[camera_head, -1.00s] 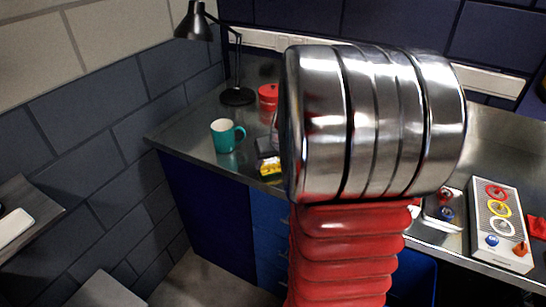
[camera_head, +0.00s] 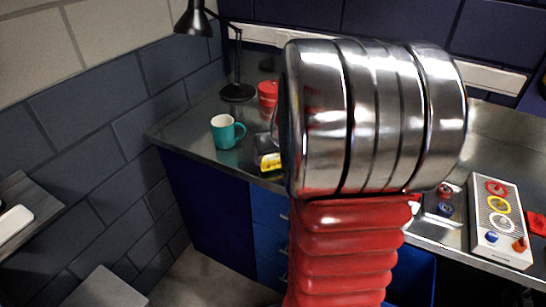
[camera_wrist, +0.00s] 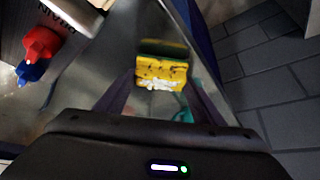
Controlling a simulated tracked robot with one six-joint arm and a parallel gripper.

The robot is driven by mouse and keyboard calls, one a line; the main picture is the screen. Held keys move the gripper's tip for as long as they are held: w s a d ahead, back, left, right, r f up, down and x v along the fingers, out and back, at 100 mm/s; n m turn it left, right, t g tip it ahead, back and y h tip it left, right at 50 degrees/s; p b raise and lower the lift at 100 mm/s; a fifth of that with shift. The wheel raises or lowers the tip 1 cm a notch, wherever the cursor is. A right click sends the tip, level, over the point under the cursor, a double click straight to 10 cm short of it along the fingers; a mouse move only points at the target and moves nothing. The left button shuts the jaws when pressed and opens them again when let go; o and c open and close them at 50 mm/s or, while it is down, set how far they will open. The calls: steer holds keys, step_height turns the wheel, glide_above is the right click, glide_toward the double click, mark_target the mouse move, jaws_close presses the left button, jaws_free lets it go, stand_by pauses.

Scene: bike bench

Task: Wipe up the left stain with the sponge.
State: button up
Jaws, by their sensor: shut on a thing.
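The sponge (camera_wrist: 163,75) is yellow with a dark green layer and a whitish patch along one edge. In the wrist view it sits between the fingers of my gripper (camera_wrist: 163,98), which is shut on it. In the head view a small yellow part of the sponge (camera_head: 270,162) shows near the bench's front edge, left of my arm. My arm hides much of the bench there. I cannot make out the left stain in either current view, nor whether the sponge touches the bench.
A teal mug (camera_head: 227,132) stands left of the sponge. A red container (camera_head: 267,95) and a black desk lamp (camera_head: 238,93) stand behind. A box with coloured rings (camera_head: 500,222) lies right of my arm. The bench (camera_head: 180,134) is clear left of the mug.

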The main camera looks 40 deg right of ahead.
steer(key=shift+f, duration=0.55)
stand_by(0.9)
steer(key=shift+w, duration=0.1)
steer(key=shift+w+a, duration=0.25)
steer(key=shift+w, duration=0.35)
steer(key=shift+s, duration=0.15)
steer(key=shift+s+d, duration=0.25)
steer(key=shift+s, duration=0.4)
steer(key=shift+s+d, duration=0.2)
steer(key=shift+s, duration=0.4)
steer(key=shift+w, duration=0.1)
steer(key=shift+w+a+f, duration=0.1)
steer(key=shift+w+a, duration=0.15)
steer(key=shift+w, duration=0.4)
steer(key=shift+w+a, duration=0.25)
steer(key=shift+w, duration=0.35)
